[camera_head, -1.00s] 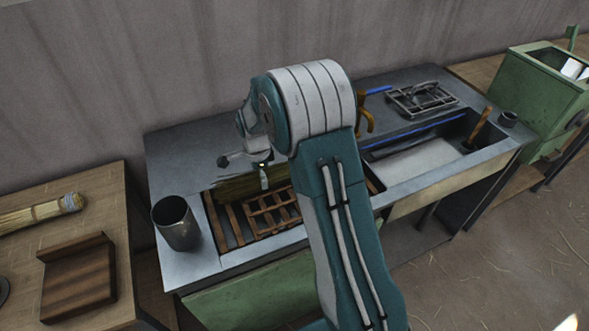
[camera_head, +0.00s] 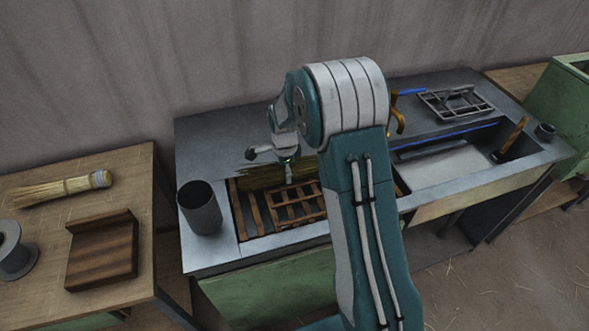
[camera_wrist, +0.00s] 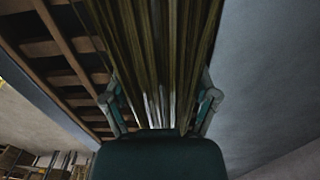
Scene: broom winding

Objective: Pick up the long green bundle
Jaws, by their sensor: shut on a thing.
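The long green bundle (camera_head: 262,178) is a sheaf of dull green straws lying over the slatted wooden rack in the workbench's left well. Its far part is partly hidden behind my arm. My gripper (camera_head: 288,170) is at the bundle in the head view, with one finger showing in front of it. In the wrist view the straws (camera_wrist: 152,50) run away from the palm, and the fingers of my gripper (camera_wrist: 160,108) stand on both sides of them, shut on the bundle. I cannot tell whether the bundle is clear of the rack.
A metal cup (camera_head: 200,208) stands on the bench just left of the rack (camera_head: 296,205). A wire frame (camera_head: 455,102) and a shallow basin (camera_head: 440,165) are at the right. The left table holds a straw broom head (camera_head: 60,188), a wooden block (camera_head: 102,250) and a grey spool (camera_head: 14,252).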

